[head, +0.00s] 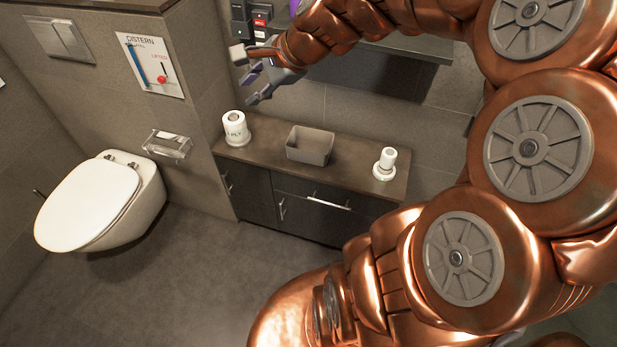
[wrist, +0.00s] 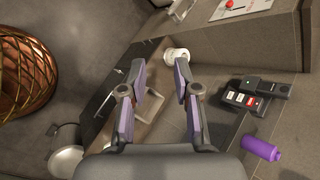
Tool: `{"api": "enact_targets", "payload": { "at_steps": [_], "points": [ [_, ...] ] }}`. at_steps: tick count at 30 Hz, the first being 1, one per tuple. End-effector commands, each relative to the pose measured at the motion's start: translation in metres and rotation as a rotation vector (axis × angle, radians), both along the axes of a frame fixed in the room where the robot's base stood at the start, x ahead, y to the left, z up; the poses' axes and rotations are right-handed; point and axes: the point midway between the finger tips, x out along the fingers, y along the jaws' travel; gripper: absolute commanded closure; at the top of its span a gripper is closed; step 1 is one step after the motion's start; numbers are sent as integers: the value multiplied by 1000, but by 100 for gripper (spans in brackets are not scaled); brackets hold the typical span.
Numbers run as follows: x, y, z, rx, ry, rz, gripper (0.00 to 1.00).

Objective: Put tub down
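The tub, a grey open-topped bin (head: 311,153), stands on the top of a low dark cabinet, between two white rolls. My gripper (head: 246,77) is above and behind the cabinet's left end, in front of the wall, clear of the tub. In the wrist view my gripper (wrist: 160,70) has its two purple-lined fingers spread apart with nothing held between them. The tub (wrist: 152,106) shows below, between the fingers, partly hidden by them.
The left roll (head: 235,128) and right roll (head: 385,164) stand on the cabinet top (head: 262,158). A toilet (head: 95,205) is at left. A dark shelf (head: 425,70) lies behind. The wrist view shows a purple cylinder (wrist: 262,148) and a black control box (wrist: 243,101).

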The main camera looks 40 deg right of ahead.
Motion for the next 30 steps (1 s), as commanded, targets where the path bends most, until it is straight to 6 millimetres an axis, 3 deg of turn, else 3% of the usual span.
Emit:
{"api": "enact_targets", "payload": {
  "at_steps": [1,3,6,10,15,18,21,30],
  "points": [
    [-19,29,-12,-87,25,153,69],
    [-51,58,-29,-202,60,365,69],
    [-98,84,-51,-352,106,661,69],
    [-163,96,-75,-512,169,1032,69],
    [-228,85,-91,-643,245,1406,69],
    [-252,76,-94,-674,279,1538,69],
    [-262,71,-95,-693,293,1605,69],
    [-265,70,-96,-695,297,1624,69]
  ]
}}
